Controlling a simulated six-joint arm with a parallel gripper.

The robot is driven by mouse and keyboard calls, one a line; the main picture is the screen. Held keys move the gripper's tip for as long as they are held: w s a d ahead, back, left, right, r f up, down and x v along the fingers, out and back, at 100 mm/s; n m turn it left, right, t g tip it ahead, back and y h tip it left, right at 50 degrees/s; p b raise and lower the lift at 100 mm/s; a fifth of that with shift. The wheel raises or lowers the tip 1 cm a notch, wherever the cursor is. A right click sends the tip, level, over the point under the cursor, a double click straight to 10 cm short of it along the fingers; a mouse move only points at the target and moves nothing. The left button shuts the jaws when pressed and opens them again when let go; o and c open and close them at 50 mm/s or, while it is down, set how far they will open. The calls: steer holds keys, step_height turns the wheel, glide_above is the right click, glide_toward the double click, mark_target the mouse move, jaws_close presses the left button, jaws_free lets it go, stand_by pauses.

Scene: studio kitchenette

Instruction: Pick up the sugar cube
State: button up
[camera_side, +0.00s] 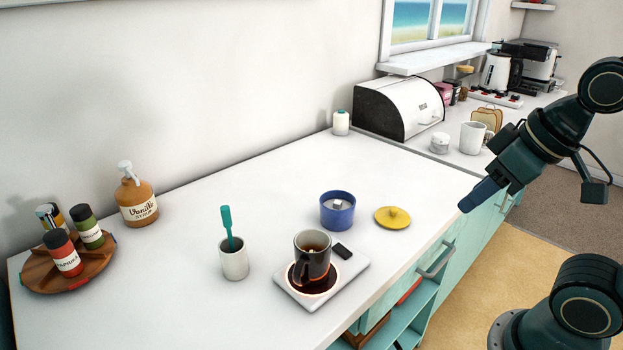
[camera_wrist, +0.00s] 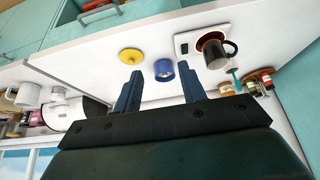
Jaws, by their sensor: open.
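A small white sugar cube (camera_side: 337,204) shows inside the blue bowl (camera_side: 337,218) near the middle of the counter. In the wrist view the blue bowl (camera_wrist: 164,68) appears ahead of my gripper, between and beyond the fingertips; a pale spot shows in it, too small to make out. A yellow lid (camera_side: 393,217) with a knob lies on the counter to the right of the bowl. My gripper (camera_side: 475,195) is at the right, at the counter's front edge and apart from the bowl. Its two blue fingers (camera_wrist: 160,80) are spread with nothing between them.
A dark mug (camera_side: 313,258) of brown liquid stands on a white warmer plate (camera_side: 352,268) in front of the bowl. A white cup (camera_side: 234,263) holds a teal utensil. A syrup bottle (camera_side: 138,203) and spice rack (camera_side: 40,280) are at left. A bread box (camera_side: 425,97) stands behind.

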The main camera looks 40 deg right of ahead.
steer(key=shift+w+r, duration=0.1)
steer(key=w+r+n+g+y, duration=0.1)
steer(key=w+r+n+g, duration=0.25)
steer(key=w+n, duration=0.85)
steer(key=w+d+f+n+g, duration=0.1)
steer(key=w+d+f+n, duration=0.1)
steer(key=w+n, duration=0.3)
steer(key=w+d+f+n+g, duration=0.1)
steer(key=w+f+n, duration=0.3)
steer(key=w, duration=0.8)
steer(key=shift+w+d+n+g+y, duration=0.35)
steer(key=shift+d+n, duration=0.15)
steer(key=shift+d, duration=0.1)
steer(key=shift+f, duration=0.15)
glide_above(338, 205)
steer(key=w+d, duration=0.1)
steer(key=d, duration=0.1)
steer(key=shift+a+f, duration=0.15)
steer(key=shift+f, duration=4)
